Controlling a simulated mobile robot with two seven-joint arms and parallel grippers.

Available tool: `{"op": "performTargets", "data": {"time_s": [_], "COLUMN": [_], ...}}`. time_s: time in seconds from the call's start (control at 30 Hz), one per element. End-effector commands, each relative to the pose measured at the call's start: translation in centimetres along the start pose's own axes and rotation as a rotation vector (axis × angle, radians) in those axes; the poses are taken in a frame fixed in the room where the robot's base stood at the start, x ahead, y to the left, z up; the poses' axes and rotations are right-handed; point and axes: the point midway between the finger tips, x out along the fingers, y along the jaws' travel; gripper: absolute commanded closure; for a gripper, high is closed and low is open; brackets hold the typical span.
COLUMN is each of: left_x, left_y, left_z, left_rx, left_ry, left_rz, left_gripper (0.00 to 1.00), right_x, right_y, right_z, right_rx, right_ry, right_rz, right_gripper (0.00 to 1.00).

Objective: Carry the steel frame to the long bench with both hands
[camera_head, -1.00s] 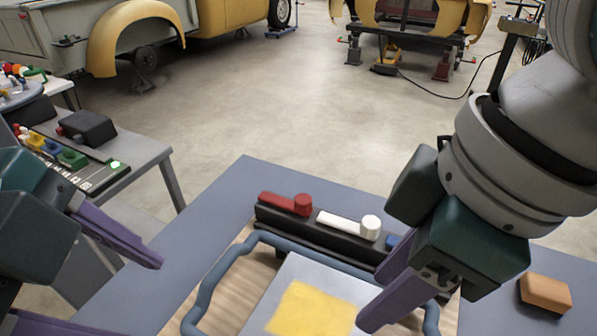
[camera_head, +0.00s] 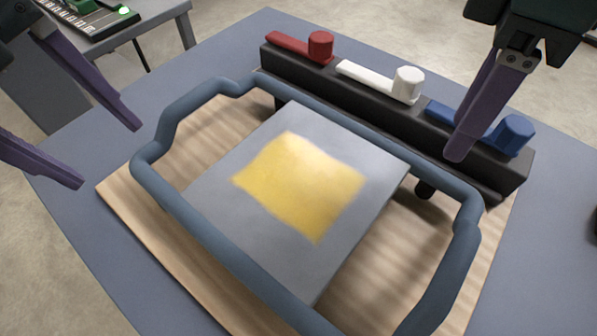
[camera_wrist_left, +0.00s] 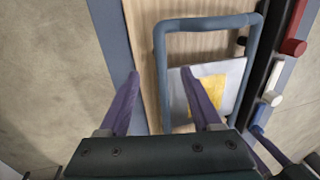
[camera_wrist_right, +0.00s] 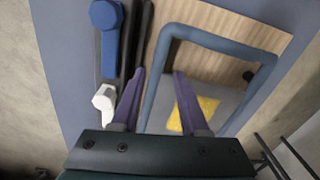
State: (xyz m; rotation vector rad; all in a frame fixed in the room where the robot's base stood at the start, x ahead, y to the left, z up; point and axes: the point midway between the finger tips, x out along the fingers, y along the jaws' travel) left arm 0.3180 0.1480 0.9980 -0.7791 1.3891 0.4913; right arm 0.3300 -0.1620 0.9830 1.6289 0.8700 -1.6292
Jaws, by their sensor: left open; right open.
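The steel frame (camera_head: 152,158) is a blue-grey tube loop around a grey plate (camera_head: 220,190) with a yellow patch. It lies over a pale wooden board on a blue-grey table. My left gripper (camera_head: 105,155) is open and empty, just left of the frame's left end, apart from it. My right gripper (camera_head: 462,150) is open above the frame's far right side, near the switch block. In the right wrist view the tube (camera_wrist_right: 220,37) passes close to its fingertips; contact cannot be told.
A black block (camera_head: 390,118) with a red lever (camera_head: 320,46), a white lever (camera_head: 408,85) and a blue lever (camera_head: 512,134) stands along the frame's far side. Another grey bench (camera_head: 165,12) carrying a panel is at the upper left. I cannot tell whether it is the long bench.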

Motion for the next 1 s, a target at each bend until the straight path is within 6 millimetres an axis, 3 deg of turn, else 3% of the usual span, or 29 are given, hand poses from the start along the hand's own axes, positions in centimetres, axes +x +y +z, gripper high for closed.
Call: {"op": "performTargets", "data": {"time_s": [0.3, 0.5, 0.93, 1.0], "left_x": [5.5, 8.0, 9.0, 9.0], "left_y": [0.1, 0.1, 0.1, 0.1], "left_z": [-0.1, -0.1, 0.0, 0.0], "left_rx": [-0.003, -0.001, 0.000, 0.000], "left_ry": [0.003, 0.002, -0.001, -0.001], "left_rz": [0.004, 0.002, 0.001, 0.001], "left_gripper": [0.34, 0.34, 0.34, 0.40], "right_x": [5.5, 8.0, 9.0, 9.0], "right_y": [-0.1, -0.1, 0.0, 0.0], "right_z": [0.1, 0.0, 0.0, 0.0], "right_rx": [0.000, 0.000, -0.002, -0.002], "right_ry": [-0.003, -0.002, 0.000, 0.000], "right_rz": [-0.003, -0.001, 0.000, 0.000], "right_gripper": [0.56, 0.56, 0.56, 0.61]}}
